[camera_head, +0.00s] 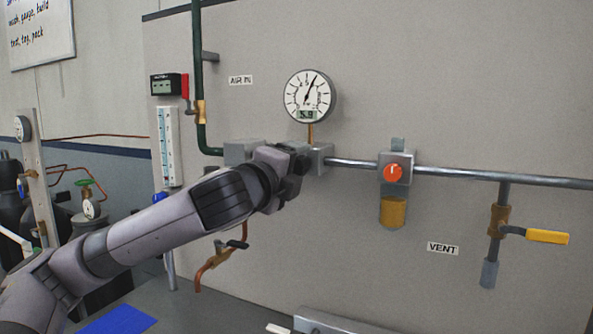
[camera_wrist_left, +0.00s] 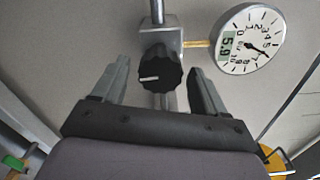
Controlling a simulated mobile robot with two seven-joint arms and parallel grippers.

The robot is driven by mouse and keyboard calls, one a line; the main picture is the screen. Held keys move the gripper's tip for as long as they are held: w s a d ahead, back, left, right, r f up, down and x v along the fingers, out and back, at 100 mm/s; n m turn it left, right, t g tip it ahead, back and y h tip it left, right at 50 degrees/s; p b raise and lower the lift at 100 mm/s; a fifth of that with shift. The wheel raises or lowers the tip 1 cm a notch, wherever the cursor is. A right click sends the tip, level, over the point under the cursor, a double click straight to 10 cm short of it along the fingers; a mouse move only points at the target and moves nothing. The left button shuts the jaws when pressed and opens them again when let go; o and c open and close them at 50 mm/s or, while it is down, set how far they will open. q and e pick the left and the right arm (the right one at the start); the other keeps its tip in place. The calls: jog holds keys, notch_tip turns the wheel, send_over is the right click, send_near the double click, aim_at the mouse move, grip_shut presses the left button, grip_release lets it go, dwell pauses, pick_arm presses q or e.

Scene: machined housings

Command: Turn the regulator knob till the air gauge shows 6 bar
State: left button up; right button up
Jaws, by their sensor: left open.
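The round white air gauge (camera_head: 310,96) is on the wall panel, with a digital readout of 5.9; it also shows in the left wrist view (camera_wrist_left: 249,40). The black ribbed regulator knob (camera_wrist_left: 160,74) with a white pointer mark is on a grey block below the gauge. My left gripper (camera_head: 299,160) is at the regulator and hides most of the knob in the head view. In the left wrist view its two fingers (camera_wrist_left: 159,72) stand open on either side of the knob, with a visible gap on each side. My right gripper is not in view.
A horizontal pipe (camera_head: 350,163) runs right from the regulator to an orange-red knob (camera_head: 393,172) above an amber bowl (camera_head: 393,211). A yellow-handled vent valve (camera_head: 547,237) is at the far right. A copper hook-shaped pipe (camera_head: 212,263) sticks out below my left arm.

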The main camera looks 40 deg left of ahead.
pick_arm(q)
jog(key=b+v, duration=0.1)
jog(key=v, duration=0.4)
jog(key=shift+s+d, duration=0.15)
jog(key=shift+s, duration=0.2)
jog(key=w+a+n, duration=0.1)
jog(key=w+n, duration=0.1)
jog(key=n, duration=0.4)
jog(key=w+n+b, duration=0.1)
jog(key=w+n, duration=0.1)
jog(key=n, duration=0.4)
jog(key=w+a+n, duration=0.1)
jog(key=w+n, duration=0.1)
jog(key=n, duration=0.4)
jog(key=shift+w+a+n+b, duration=0.2)
jog(key=shift+a+n+b, duration=0.1)
jog(key=shift+a, duration=0.05)
